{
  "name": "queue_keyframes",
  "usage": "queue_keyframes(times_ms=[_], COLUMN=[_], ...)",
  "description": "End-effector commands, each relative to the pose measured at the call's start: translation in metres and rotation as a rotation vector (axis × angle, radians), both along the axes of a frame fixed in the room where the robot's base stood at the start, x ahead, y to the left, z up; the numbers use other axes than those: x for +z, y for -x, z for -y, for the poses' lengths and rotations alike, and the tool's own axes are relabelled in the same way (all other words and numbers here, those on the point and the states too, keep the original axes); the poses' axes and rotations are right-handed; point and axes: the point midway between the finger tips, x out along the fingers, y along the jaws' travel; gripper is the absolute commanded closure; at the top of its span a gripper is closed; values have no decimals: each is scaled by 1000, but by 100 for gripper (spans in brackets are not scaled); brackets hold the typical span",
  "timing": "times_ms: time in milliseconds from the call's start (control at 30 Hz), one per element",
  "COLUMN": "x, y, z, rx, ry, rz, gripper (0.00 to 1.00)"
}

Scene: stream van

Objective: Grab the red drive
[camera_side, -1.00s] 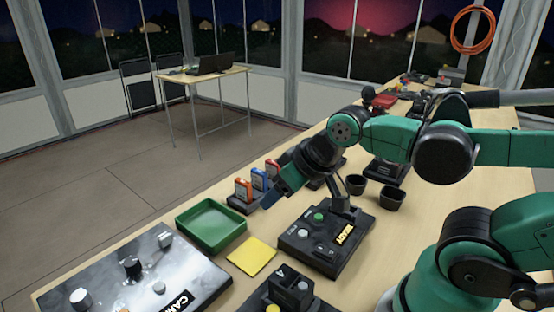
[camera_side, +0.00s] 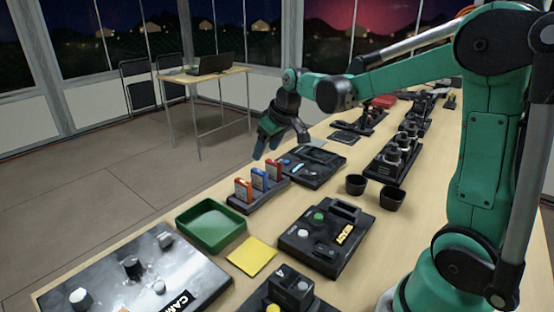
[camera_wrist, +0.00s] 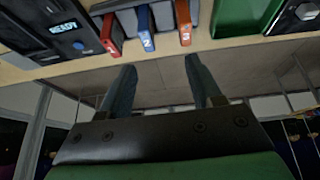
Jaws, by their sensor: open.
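The red drive (camera_side: 274,170) stands upright at the far end of a dark holder (camera_side: 238,205), next to a blue drive (camera_side: 259,179) and an orange drive (camera_side: 243,189). In the wrist view the red drive (camera_wrist: 111,36) is at the upper left, with the blue drive (camera_wrist: 146,28) and the orange drive (camera_wrist: 184,22) to its right. My gripper (camera_side: 267,146) is open and empty, above the far end of the holder and apart from the red drive. In the wrist view its two fingers (camera_wrist: 160,68) point toward the drives.
A green tray (camera_side: 211,226) and a yellow pad (camera_side: 252,257) lie nearer the camera. A black device (camera_side: 318,166) sits right beside the holder, and two black cups (camera_side: 374,191) stand farther right. The table's left edge runs close by the holder.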

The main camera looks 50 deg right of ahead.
Motion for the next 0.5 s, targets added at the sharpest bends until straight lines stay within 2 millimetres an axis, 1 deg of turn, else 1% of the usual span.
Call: queue_keyframes(times_ms=[33,100,200,333,500], x=[-9,-22,-39,-53,-64], y=[-10,-19,-28,-32,-36], z=[17,36,58,74,79], rx=[-6,-3,3,8,12], ry=[-4,-9,-16,-22,-24], rz=[-12,-28,-44,-54,-58], gripper=[42,42,42,42,42])
